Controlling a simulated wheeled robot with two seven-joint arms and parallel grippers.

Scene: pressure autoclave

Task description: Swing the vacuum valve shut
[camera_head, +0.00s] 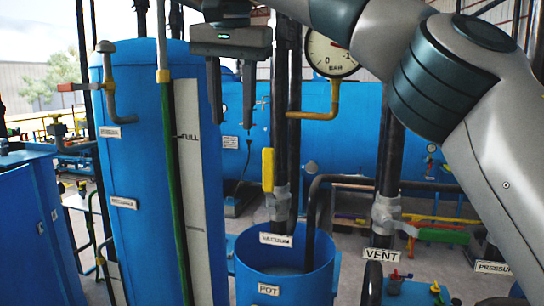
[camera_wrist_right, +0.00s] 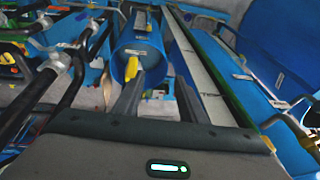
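The vacuum valve has a yellow handle (camera_head: 268,168) that stands upright along a dark vertical pipe, above a grey valve body (camera_head: 280,202). A white label, apparently reading VACUUM (camera_head: 276,239), sits below it. My right gripper (camera_head: 232,112) points down with its fingers apart and nothing between them. It appears left of and above the handle in the head view. In the right wrist view the yellow handle (camera_wrist_right: 131,68) shows near the tip of the left-hand finger of the open gripper (camera_wrist_right: 158,88); I cannot tell any contact. My left gripper is not in view.
A blue pot (camera_head: 270,289) stands below the valve. A tall blue tank (camera_head: 140,190) with a green pipe (camera_head: 172,190) is at left. A pressure gauge (camera_head: 331,52) hangs near my right arm. The vent valve (camera_head: 386,212) and its pipes are at right.

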